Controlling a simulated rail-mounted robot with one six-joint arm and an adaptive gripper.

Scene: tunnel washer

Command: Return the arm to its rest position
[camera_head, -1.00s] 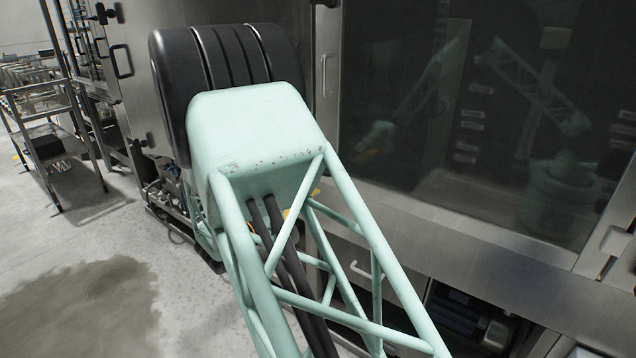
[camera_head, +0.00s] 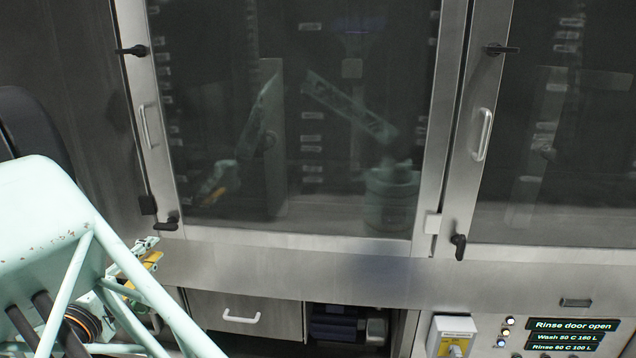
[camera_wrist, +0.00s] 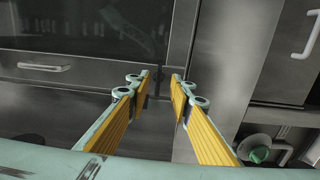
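My arm's pale green lattice link shows at the lower left in the head view, with its black joint cover cut off by the left edge. My gripper (camera_wrist: 163,84) shows in the wrist view with its two yellow-padded fingers apart and nothing between them. It faces the steel front of the washer (camera_wrist: 150,118). In the head view, a small yellow and green part of what looks like my gripper (camera_head: 148,258) shows behind the link, low in front of the washer front.
A large glass door (camera_head: 300,130) looks shut and mirrors my arm. A second glass door (camera_head: 560,130) stands to its right. Below are a drawer (camera_head: 215,310), an open dark bay (camera_head: 345,325), a switch box (camera_head: 452,336) and a display (camera_head: 573,325) reading "Rinse door open".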

